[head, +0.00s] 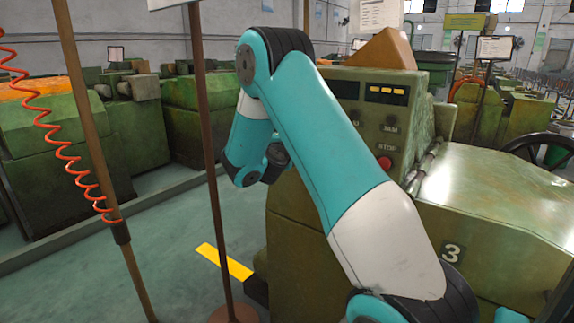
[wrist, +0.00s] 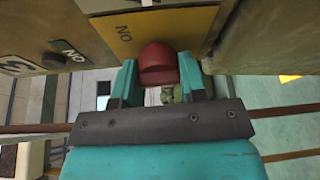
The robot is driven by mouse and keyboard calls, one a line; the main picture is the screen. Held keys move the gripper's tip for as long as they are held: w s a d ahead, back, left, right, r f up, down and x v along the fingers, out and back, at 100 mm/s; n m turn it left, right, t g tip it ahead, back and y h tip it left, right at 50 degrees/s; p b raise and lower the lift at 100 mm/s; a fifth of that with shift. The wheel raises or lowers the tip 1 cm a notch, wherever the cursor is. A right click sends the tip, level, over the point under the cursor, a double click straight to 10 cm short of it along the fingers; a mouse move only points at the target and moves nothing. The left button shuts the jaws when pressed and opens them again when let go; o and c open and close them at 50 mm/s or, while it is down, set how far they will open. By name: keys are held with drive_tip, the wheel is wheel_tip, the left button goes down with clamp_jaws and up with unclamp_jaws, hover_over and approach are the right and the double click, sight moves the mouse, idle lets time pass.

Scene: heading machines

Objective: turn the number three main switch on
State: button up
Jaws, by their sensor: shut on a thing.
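In the wrist view a red switch handle (wrist: 158,58) stands out from a yellow plate (wrist: 122,22) marked ON, seen upside down. My gripper (wrist: 158,84) has its two teal fingers on either side of the red handle, shut on it. I cannot tell the switch's position. In the head view my arm covers part of the machine, and the fingers and the switch are hidden.
The machine's panel has a red STOP button (head: 385,163) and lit displays (head: 386,91). Brown posts (head: 203,130) and an orange coiled hose (head: 60,145) stand at left. Another small black ON label (wrist: 68,50) is beside the yellow plate. Green floor (head: 165,235) is open at left.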

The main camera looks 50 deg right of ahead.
drive_tip(key=m+b, duration=0.2)
drive_tip(key=b, duration=0.2)
drive_tip(key=m+h+b, duration=0.1)
drive_tip(key=m+b, duration=0.1)
drive_tip(key=b, duration=0.3)
drive_tip(key=f+m+h+b, duration=0.1)
drive_tip(key=m+b, duration=0.1)
drive_tip(key=b, duration=0.2)
drive_tip(key=shift+f+t+b, duration=0.1)
drive_tip(key=shift+t+b, duration=0.2)
drive_tip(key=shift+b, duration=0.05)
drive_tip(key=m+b, duration=0.1)
drive_tip(key=b, duration=0.1)
drive_tip(key=m+h+b, duration=0.1)
drive_tip(key=m+b, duration=0.1)
drive_tip(key=b, duration=0.1)
drive_tip(key=shift+r+h, duration=0.2)
drive_tip(key=shift+h, duration=0.1)
drive_tip(key=shift+r+m+g+b, duration=0.25)
drive_tip(key=shift+m+g+b, duration=0.15)
drive_tip(key=shift+m+b, duration=0.6)
drive_tip(key=shift+r+h, duration=0.15)
drive_tip(key=shift+h, duration=0.15)
drive_tip(key=o, duration=0.9)
drive_tip(key=shift+b, duration=0.3)
drive_tip(key=b+v, duration=1.7)
drive_tip(key=b, duration=0.5)
drive_tip(key=shift+a, duration=0.2)
